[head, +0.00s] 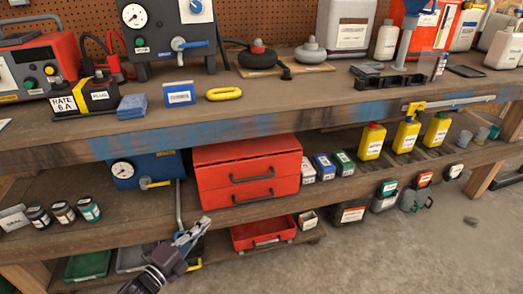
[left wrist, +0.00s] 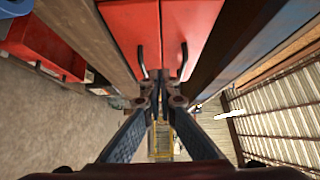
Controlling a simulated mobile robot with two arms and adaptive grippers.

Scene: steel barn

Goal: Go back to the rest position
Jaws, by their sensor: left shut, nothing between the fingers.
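I see no clear right gripper.
The wooden workbench (head: 300,108) spans the view, with shelves below. A red open bin (head: 262,236) and a blue gauge box (head: 145,168) are close to my left gripper. Yellow bottles (head: 407,134) stand farther right.

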